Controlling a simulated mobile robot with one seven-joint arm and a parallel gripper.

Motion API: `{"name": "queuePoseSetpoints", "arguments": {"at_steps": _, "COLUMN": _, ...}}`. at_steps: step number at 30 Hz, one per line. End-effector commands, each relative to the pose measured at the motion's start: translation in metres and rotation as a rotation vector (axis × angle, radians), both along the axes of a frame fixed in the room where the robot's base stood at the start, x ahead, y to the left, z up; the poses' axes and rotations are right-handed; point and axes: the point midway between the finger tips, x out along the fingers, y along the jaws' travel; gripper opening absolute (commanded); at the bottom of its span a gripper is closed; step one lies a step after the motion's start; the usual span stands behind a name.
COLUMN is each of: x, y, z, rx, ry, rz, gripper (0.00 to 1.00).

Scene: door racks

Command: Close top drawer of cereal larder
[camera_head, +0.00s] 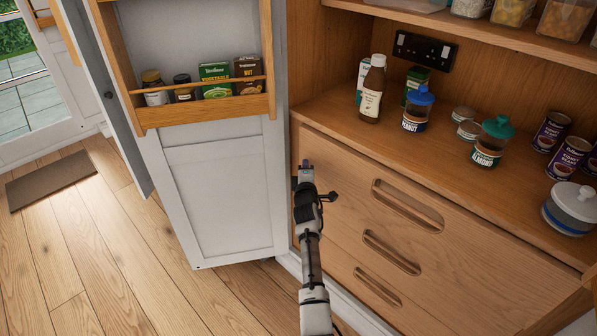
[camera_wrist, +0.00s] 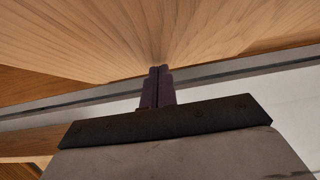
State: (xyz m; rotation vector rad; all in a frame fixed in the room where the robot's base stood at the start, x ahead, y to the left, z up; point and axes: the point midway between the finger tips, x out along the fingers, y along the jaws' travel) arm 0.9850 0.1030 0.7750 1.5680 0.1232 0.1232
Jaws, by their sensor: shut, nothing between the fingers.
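The top drawer (camera_head: 345,178) of the wooden larder has a pale wood front with a long slot handle (camera_head: 408,205). Two more slot handles show below it. I cannot tell from this angle how far the drawer stands out from the cabinet. My gripper (camera_head: 305,168) is shut and empty, at the upper left end of the drawer front. In the wrist view its closed fingers (camera_wrist: 157,76) point at a pale wood surface (camera_wrist: 150,35). The fingertips are close to that surface; touching or not, I cannot tell.
The open larder door (camera_head: 215,185), with a rack of jars and boxes (camera_head: 200,108), stands just left of my arm. The counter (camera_head: 440,155) above the drawers holds a bottle (camera_head: 372,90), jars and cans. Wooden floor (camera_head: 110,265) is clear at lower left.

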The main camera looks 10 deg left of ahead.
Motion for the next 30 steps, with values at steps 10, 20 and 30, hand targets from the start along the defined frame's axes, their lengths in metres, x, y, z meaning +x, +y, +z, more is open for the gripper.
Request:
{"name": "queuePoseSetpoints", "arguments": {"at_steps": 10, "x": 0.017, "y": -0.013, "z": 0.000, "rx": -0.001, "ry": 0.000, "rz": -0.001, "gripper": 0.00}}
{"name": "queuePoseSetpoints", "arguments": {"at_steps": 20, "x": 0.020, "y": -0.017, "z": 0.002, "rx": 0.000, "ry": -0.003, "rz": -0.006, "gripper": 0.00}}
{"name": "queuePoseSetpoints", "arguments": {"at_steps": 30, "x": 0.021, "y": -0.019, "z": 0.004, "rx": 0.001, "ry": -0.006, "rz": -0.009, "gripper": 0.00}}
